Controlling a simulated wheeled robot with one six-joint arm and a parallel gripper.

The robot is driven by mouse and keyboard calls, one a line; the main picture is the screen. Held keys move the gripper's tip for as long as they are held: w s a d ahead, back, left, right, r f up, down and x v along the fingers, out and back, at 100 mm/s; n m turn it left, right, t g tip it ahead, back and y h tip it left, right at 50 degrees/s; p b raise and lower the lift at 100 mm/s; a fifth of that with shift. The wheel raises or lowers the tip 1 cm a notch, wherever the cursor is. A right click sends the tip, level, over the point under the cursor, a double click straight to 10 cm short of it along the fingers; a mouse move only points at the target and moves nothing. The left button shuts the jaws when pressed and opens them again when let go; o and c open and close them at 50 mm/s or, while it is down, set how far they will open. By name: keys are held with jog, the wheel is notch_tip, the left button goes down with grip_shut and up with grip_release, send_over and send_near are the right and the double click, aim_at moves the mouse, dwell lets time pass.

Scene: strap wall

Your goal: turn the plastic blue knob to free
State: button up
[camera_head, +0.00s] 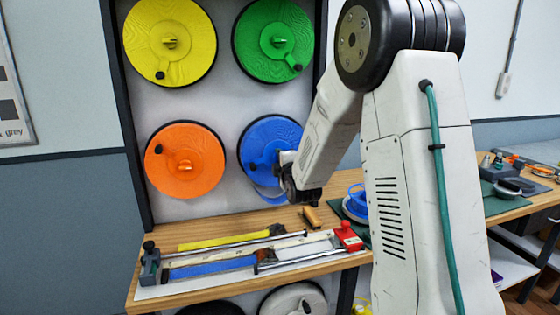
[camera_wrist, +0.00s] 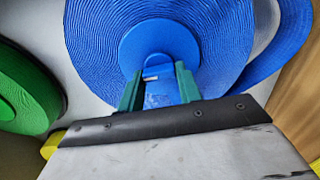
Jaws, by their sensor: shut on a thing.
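The blue knob (camera_wrist: 160,92) is at the centre of a large blue strap reel (camera_head: 262,138) on the wall panel, lower right of the group of reels. My gripper (camera_wrist: 158,88) is shut on the blue knob, with one green finger on each side of it. In the head view my gripper (camera_head: 283,168) reaches the blue reel from the right and hides part of its hub. A loose end of blue strap hangs below the reel. Any marking for the knob's positions cannot be made out.
Yellow (camera_head: 170,42), green (camera_head: 273,41) and orange (camera_head: 185,160) reels are on the same panel. The bench (camera_head: 140,297) below holds a strap jig with yellow and blue straps, a red block (camera_head: 347,237) and a blue roll (camera_head: 356,203). Another bench stands at the right.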

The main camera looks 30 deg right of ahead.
dwell(0.4)
jog(key=o, duration=1)
jog(key=shift+s+a, duration=0.1)
jog(key=shift+s, duration=0.05)
jog(key=v, duration=0.7)
jog(key=shift+s, duration=0.25)
jog(key=shift+a, duration=0.1)
